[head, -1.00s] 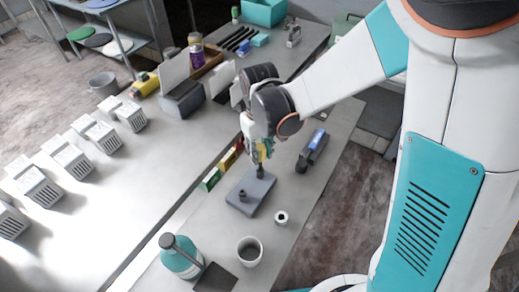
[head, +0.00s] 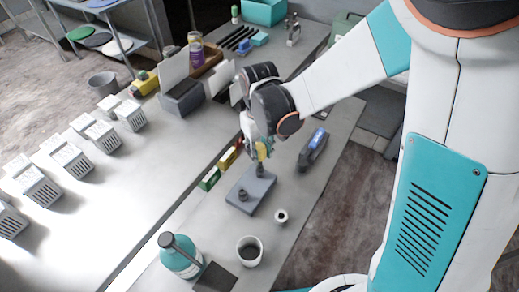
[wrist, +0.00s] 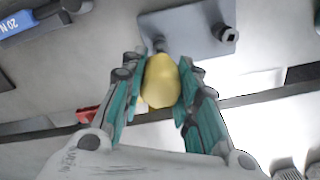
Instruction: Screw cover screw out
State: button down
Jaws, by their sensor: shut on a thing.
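My gripper (head: 260,152) is shut on a yellow handle (wrist: 162,82), which looks like that of a small driver. It stands upright over a flat grey block (head: 236,203) on the bench. A dark part (head: 260,171) below the handle reaches the block's far end; I cannot tell whether it is seated in it. A second dark post (head: 243,195) stands on the block's nearer end, and it also shows in the wrist view (wrist: 229,34). The wrist view shows both teal fingers pressed against the yellow handle's sides. I cannot make out a cover screw.
A dark tool with a blue label (head: 313,148) lies right of the block. A small white ring (head: 281,216), a grey cup (head: 249,251) and a teal bottle (head: 180,256) stand nearer. Red, yellow and green boxes (head: 209,179) lie left. Several white vented units (head: 76,162) line the left table.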

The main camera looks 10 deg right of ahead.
jog(key=shift+f+b, duration=0.95)
dwell(0.7)
jog(key=shift+n, duration=0.3)
jog(key=n, duration=0.2)
jog(key=shift+f+n+b, duration=0.1)
jog(key=shift+n+b, duration=0.2)
jog(key=shift+b, duration=0.1)
jog(key=n, duration=0.4)
jog(key=shift+s+b, duration=0.1)
jog(key=shift+b, duration=0.2)
jog(key=n+b, duration=0.1)
jog(key=n, duration=0.6)
jog(key=shift+s, duration=0.1)
jog(key=n, duration=0.7)
jog(key=shift+n+b, duration=0.3)
jog(key=c, duration=1.2)
grip_release()
jog(key=shift+o, duration=0.2)
